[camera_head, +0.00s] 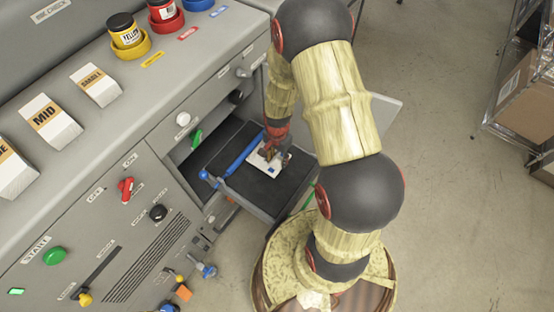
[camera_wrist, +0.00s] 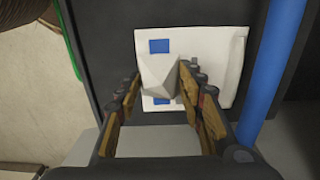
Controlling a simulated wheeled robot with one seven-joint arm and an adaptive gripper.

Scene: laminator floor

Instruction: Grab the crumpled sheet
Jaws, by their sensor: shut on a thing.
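The crumpled sheet (camera_head: 258,163) is white with blue patches and lies on the dark bed of the pulled-out tray. In the wrist view, the sheet (camera_wrist: 215,48) has a raised, folded ridge in its middle. My gripper (camera_head: 271,153) reaches down from above onto the sheet. In the wrist view, the fingers of my gripper (camera_wrist: 163,82) stand on both sides of the ridge and are shut on it. The fingertips partly hide the sheet's lower edge.
A blue roller bar (camera_head: 246,151) runs along the tray (camera_head: 283,196), left of the sheet. The grey machine panel (camera_head: 120,225) with knobs and levers stands to the left. A shelf rack with a cardboard box (camera_head: 527,100) is at the far right. Open floor (camera_head: 440,190) lies right of my arm.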

